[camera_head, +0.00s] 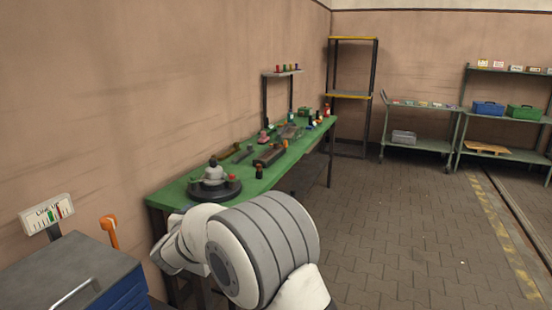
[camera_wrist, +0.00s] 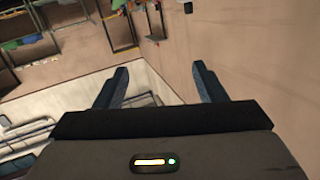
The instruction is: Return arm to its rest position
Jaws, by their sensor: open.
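My gripper (camera_wrist: 162,88) shows in the wrist view with its two dark fingers spread apart and nothing between them. Behind the fingers the wrist view shows a bare wall and part of the room, tilted. In the head view my white and grey arm is folded at the bottom middle, in front of the near end of the green workbench (camera_head: 178,195). My gripper itself cannot be made out in the head view.
The workbench along the left wall carries a round dark fixture (camera_head: 214,190) and several small parts. A grey cabinet (camera_head: 75,270) stands at the lower left. A shelf rack (camera_head: 352,95) and a trolley (camera_head: 415,144) stand at the back. The paved floor (camera_head: 400,230) at right is clear.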

